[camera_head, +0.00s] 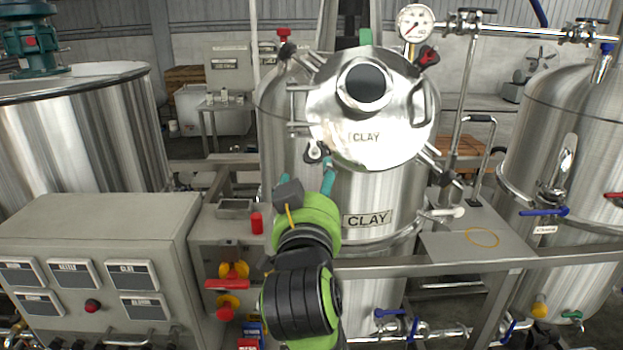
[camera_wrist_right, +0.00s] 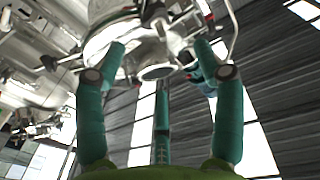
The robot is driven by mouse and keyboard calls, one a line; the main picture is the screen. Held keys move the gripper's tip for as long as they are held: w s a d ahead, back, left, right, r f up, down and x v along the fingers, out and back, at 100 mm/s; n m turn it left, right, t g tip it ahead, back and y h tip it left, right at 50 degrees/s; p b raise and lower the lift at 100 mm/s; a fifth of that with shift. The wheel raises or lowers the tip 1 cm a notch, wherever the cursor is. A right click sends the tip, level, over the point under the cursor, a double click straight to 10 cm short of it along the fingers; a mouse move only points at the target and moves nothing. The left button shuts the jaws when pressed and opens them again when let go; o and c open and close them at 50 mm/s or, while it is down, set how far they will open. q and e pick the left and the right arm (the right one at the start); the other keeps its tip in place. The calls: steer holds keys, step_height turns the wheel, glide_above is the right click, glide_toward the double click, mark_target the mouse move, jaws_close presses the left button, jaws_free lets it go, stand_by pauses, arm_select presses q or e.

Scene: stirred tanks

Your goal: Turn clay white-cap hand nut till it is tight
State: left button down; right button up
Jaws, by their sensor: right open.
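The clay tank (camera_head: 345,205) stands in the middle of the head view, its shiny round lid (camera_head: 385,135) tilted towards me and marked CLAY. A small hand nut with a pale cap (camera_head: 313,153) shows at the lid's lower left edge; I take it for the white-cap one. My right gripper (camera_head: 307,175) is open just below it, its teal fingers pointing up at it. In the right wrist view the gripper (camera_wrist_right: 160,55) has its fingers spread towards the lid edge and its metal fittings. Contact with the nut cannot be told. My left gripper is not in view.
Other lid clamps have dark knobs (camera_head: 445,179) or a red one (camera_head: 428,57). A pressure gauge (camera_head: 416,23) and pipe stand at upper right. A grey control panel (camera_head: 95,265) is at left. A metal rail (camera_head: 440,265) crosses in front of the tank.

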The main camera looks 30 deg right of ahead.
mark_target(315, 152)
stand_by(0.3)
steer(key=w+d+r+g+y, duration=0.1)
steer(key=w+d, duration=0.1)
steer(key=w+d+r+g+y+p, duration=0.1)
steer(key=w+d+r+g, duration=0.1)
steer(key=shift+w+d+r+y, duration=0.1)
steer(key=shift+w+y, duration=0.15)
steer(key=shift+y, duration=0.15)
steer(key=shift+w+y, duration=0.2)
steer(key=shift+y, duration=0.1)
steer(key=shift+n+g, duration=0.3)
steer(key=p+x, duration=0.3)
steer(key=x, duration=0.3)
steer(key=shift+w+d, duration=0.1)
steer(key=shift+d, duration=0.05)
steer(key=shift+w+d, duration=0.15)
steer(key=shift+w, duration=0.15)
